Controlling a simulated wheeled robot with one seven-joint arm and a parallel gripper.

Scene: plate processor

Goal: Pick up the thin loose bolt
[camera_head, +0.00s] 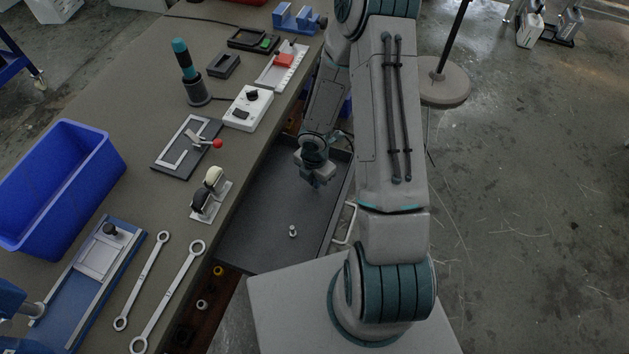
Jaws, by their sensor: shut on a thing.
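A dark open drawer (262,247) sticks out from the side of the workbench. A small light metal bolt (292,231) is on its floor, apart from my gripper. My gripper (321,183) points down over the far right part of the drawer. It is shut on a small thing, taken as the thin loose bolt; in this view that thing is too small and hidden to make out. I cannot tell how far the gripper is above the drawer floor.
The bench (130,133) holds a blue bin (62,190), two wrenches (168,298), a red-knobbed clamp fixture (188,145) and a white control box (247,108). The drawer's right wall (338,205) is close to my gripper. The drawer floor is mostly clear.

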